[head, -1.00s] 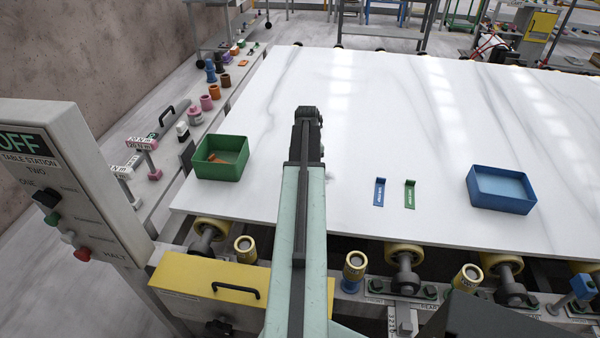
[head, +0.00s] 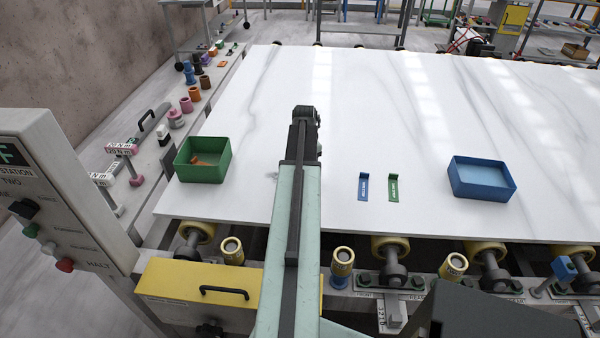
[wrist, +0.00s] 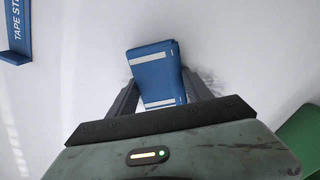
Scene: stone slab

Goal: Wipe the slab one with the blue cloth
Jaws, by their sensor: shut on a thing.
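The slab (head: 420,130) is a wide white stone plate with grey veins, lying flat on rollers. The blue cloth (wrist: 155,62) is a folded blue pad with two pale stripes. My gripper (wrist: 158,84) is shut on it, with a dark finger on each side, over the white slab surface. Whether the cloth touches the slab is hard to tell. Faint grey smudges show on the slab around the fingers, and a small grey mark shows left of my arm in the head view. There my arm hides the fingertips and the cloth.
A green box (head: 203,160) with orange pieces stands on the slab's left corner. Blue (head: 363,187) and green (head: 393,188) labelled pieces and a blue box (head: 482,180) stand to the right. A control panel (head: 60,190) rises at left. The slab's far part is clear.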

